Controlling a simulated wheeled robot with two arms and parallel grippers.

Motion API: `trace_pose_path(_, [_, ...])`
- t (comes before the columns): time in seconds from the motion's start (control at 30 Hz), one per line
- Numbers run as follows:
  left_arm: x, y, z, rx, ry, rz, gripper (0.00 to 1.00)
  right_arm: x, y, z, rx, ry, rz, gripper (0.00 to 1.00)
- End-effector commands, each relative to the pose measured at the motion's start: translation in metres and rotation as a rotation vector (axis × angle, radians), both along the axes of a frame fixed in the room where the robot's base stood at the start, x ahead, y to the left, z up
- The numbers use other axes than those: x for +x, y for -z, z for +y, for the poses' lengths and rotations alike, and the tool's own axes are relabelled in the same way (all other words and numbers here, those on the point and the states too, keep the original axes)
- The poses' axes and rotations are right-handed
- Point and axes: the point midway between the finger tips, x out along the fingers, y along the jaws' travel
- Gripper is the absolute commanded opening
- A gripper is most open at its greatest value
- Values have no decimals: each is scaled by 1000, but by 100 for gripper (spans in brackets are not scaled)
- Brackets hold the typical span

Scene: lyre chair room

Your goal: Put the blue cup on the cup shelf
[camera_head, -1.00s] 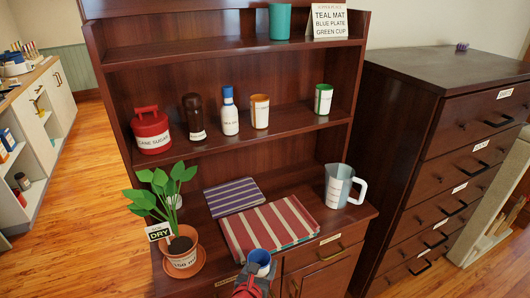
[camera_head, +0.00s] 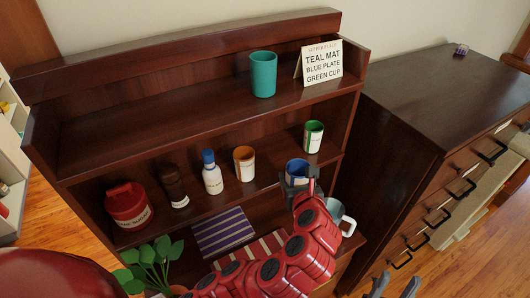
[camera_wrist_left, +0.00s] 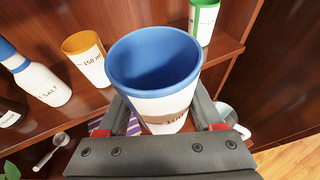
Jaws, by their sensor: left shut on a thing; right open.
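The blue cup (camera_head: 296,168), white outside with a blue rim and inside, is upright in my left gripper (camera_head: 300,182). In the left wrist view the cup (camera_wrist_left: 155,70) sits between the two fingers of the left gripper (camera_wrist_left: 165,118), its open mouth facing the camera. The cup is in front of the middle shelf (camera_head: 275,170), which holds an orange cup (camera_head: 244,163) and a green cup (camera_head: 313,136). I cannot tell whether it touches the shelf. My right gripper (camera_head: 394,287) shows at the bottom edge, open and empty.
A blue-capped bottle (camera_head: 212,177), a brown bottle (camera_head: 173,186) and a red canister (camera_head: 128,205) stand left on the same shelf. A teal cup (camera_head: 263,75) and a sign (camera_head: 322,62) are above. Bare shelf shows between the orange and green cups.

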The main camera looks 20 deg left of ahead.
Motion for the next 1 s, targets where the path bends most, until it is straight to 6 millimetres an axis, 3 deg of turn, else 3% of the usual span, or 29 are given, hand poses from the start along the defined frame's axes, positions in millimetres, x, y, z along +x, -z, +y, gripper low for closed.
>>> trace_pose_path(0.03, [8, 3, 9, 5, -12, -1, 9, 0, 7, 0, 0, 0, 0, 50])
trace_pose_path(0.07, [15, 14, 9, 0, -11, -3, 9, 0, 25, 0, 0, 0, -1, 50])
trace_pose_path(0.2, [39, 16, 17, -3, -7, -5, 9, 0, 61, 0, 0, 0, 0, 50])
trace_pose_path(0.57, [81, 17, 33, -4, -3, -3, 9, 0, 123, 0, 0, 0, -1, 50])
trace_pose_path(0.63, [92, 8, 38, -2, -6, 8, 9, 0, 103, 0, 0, 0, 0, 50])
trace_pose_path(0.8, [115, 10, 46, 0, -4, 5, 9, 0, 94, 0, 0, 0, -1, 50])
trace_pose_path(1.0, [128, 13, 50, 0, -2, 3, 9, 0, 90, 0, 0, 0, -1, 50])
